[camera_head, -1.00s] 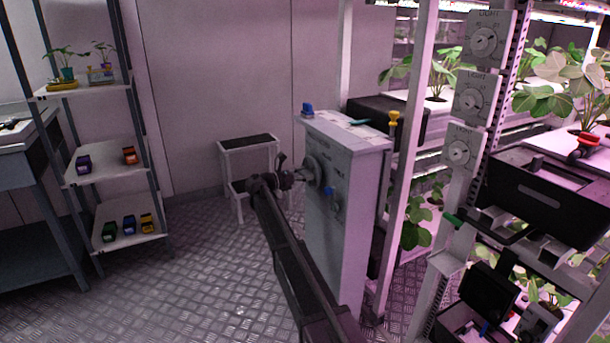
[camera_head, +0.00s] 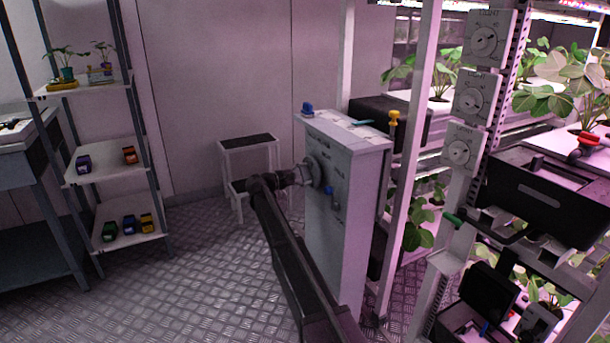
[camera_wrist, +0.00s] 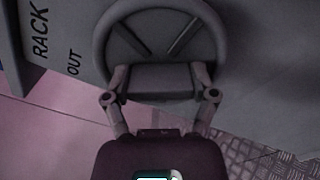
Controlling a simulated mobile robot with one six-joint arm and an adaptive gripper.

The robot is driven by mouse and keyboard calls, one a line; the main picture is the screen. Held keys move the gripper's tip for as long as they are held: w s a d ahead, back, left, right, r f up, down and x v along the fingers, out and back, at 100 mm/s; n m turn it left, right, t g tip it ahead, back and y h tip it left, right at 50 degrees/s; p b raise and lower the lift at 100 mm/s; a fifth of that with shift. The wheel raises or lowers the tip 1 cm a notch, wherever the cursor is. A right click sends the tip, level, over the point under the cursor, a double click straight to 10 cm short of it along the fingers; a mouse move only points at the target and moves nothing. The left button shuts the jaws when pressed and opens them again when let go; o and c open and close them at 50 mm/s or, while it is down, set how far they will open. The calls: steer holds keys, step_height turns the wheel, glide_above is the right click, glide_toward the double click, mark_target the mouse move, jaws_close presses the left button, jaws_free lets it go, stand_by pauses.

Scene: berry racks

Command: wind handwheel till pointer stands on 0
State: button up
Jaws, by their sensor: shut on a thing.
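The handwheel (camera_head: 315,172) is a grey wheel on the side of a pale grey cabinet (camera_head: 345,150). In the wrist view the handwheel (camera_wrist: 162,14) fills the top middle, with dark spokes inside its rim. My gripper (camera_head: 300,176) reaches it from the left in the head view. In the wrist view my gripper (camera_wrist: 160,82) has its two fingers on either side of a grey block-like part at the wheel's lower rim, shut on it. The pointer and its 0 mark cannot be made out in either view.
Lettering reading RACK OUT (camera_wrist: 55,45) is on the cabinet face. A blue knob (camera_head: 329,191) sits on the cabinet near the wheel. A small step stool (camera_head: 248,145) stands behind my arm. A rack post (camera_head: 405,170) is close at the right.

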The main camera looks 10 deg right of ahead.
steer(key=m, duration=0.4)
steer(key=shift+m, duration=0.3)
steer(key=m, duration=0.4)
steer(key=shift+m, duration=0.3)
steer(key=m, duration=0.4)
steer(key=shift+f+m, duration=0.1)
steer(key=shift+m, duration=0.2)
steer(key=m, duration=0.4)
steer(key=shift+w+m, duration=0.1)
steer(key=shift+m, duration=0.2)
steer(key=o, duration=1)
steer(key=shift+a, duration=0.1)
